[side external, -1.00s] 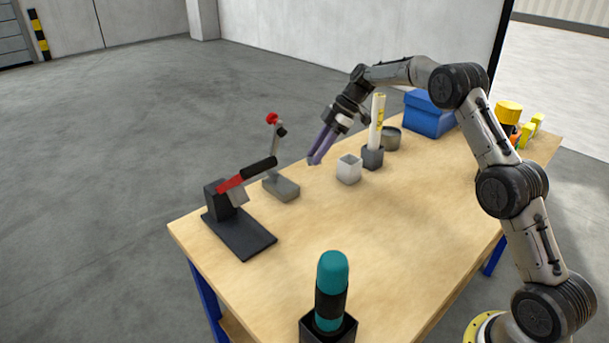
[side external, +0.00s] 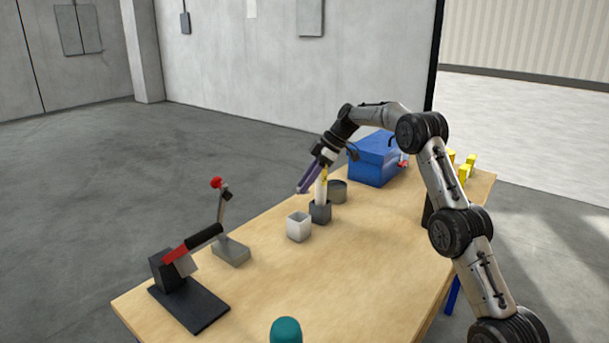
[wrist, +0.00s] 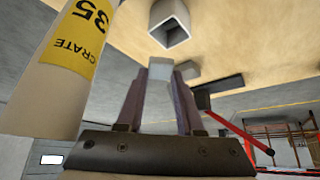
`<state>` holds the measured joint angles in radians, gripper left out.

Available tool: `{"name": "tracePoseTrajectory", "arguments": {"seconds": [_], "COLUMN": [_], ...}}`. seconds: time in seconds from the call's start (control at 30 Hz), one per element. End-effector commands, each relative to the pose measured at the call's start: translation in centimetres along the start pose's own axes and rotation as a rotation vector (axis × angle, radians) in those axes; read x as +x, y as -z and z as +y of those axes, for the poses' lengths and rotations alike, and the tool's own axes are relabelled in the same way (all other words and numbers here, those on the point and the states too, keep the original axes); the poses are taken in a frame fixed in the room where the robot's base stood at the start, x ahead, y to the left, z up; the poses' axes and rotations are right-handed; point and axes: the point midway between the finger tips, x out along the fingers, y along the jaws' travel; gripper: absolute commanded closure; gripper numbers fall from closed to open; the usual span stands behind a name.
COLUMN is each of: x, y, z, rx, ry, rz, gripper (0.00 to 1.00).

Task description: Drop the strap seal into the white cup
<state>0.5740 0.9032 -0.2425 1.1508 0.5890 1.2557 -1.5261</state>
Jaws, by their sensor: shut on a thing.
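The white cup (side external: 299,228) stands open and upright on the wooden table; it also shows at the top of the wrist view (wrist: 170,24). My gripper (side external: 303,189) points downward, with its purple fingertips above the cup in the side view and apart from it. In the wrist view my gripper (wrist: 160,72) is shut on a small pale grey piece, which I take for the strap seal (wrist: 160,67). The cup's opening lies just beyond the fingertips there. The seal is too small to make out in the side view.
A white tube with a yellow label (wrist: 80,40) stands close beside my gripper in a dark grey holder (side external: 320,211). A grey round tin (side external: 338,191) and blue box (side external: 374,160) are behind. A red-handled lever tool (side external: 188,290) is front left. The table's front right is clear.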

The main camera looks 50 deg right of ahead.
Motion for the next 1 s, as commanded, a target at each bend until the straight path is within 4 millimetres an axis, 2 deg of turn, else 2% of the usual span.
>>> {"name": "tracePoseTrajectory", "arguments": {"seconds": [0.2, 0.57, 0.6, 0.7, 0.77, 1.0], "x": [1.5, 1.8, 1.8, 1.8, 1.8, 1.8], "y": [-0.9, -1.1, -1.1, -1.1, -1.1, -1.1], "z": [0.0, 0.0, 0.0, 0.0, 0.0, 0.0], "rx": [0.000, -0.001, -0.001, -0.001, -0.001, -0.001], "ry": [0.000, 0.000, 0.000, 0.000, 0.000, 0.000], "rz": [0.000, 0.000, 0.000, 0.000, 0.000, 0.000], "gripper": [1.00, 1.00, 0.59, 0.41, 0.30, 0.29]}}
